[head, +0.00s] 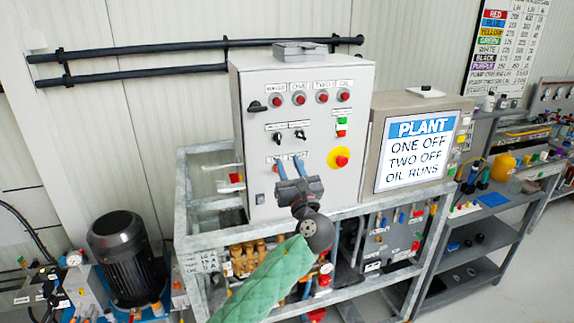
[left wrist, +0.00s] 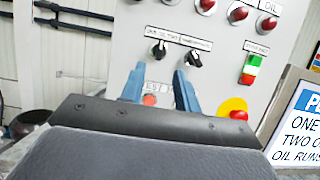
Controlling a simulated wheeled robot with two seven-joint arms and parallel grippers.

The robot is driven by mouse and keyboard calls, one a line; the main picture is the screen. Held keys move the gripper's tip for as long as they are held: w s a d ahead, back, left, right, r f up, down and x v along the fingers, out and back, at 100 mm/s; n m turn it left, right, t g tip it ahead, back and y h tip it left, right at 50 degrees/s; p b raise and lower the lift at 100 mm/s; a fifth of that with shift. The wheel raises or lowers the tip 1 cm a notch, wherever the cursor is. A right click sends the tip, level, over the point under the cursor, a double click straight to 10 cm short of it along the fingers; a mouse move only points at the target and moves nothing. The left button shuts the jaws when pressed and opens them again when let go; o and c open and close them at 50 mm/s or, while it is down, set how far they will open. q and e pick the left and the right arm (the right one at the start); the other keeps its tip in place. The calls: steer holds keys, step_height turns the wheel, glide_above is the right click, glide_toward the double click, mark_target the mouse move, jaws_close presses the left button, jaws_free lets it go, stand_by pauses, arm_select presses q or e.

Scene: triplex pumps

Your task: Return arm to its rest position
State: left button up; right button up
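My left gripper (head: 290,167) is raised in front of the lower part of the grey control panel (head: 310,215). Its two blue fingers stand apart with nothing held between them. In the left wrist view the open left gripper (left wrist: 158,80) points at the panel, with a red button (left wrist: 149,99) showing between the fingers. I cannot tell how far the fingertips are from the panel face. My left arm (head: 265,283), in a green sleeve, reaches up from the bottom of the head view. My right gripper is in neither view.
The panel carries red lamps (head: 299,98), black switches (head: 300,134) and a red knob on a yellow disc (head: 341,160). It stands on a grey metal frame (head: 183,215). A PLANT sign (head: 418,150) is on the right. A black motor (head: 125,255) stands at left. Shelves (head: 490,235) are at right.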

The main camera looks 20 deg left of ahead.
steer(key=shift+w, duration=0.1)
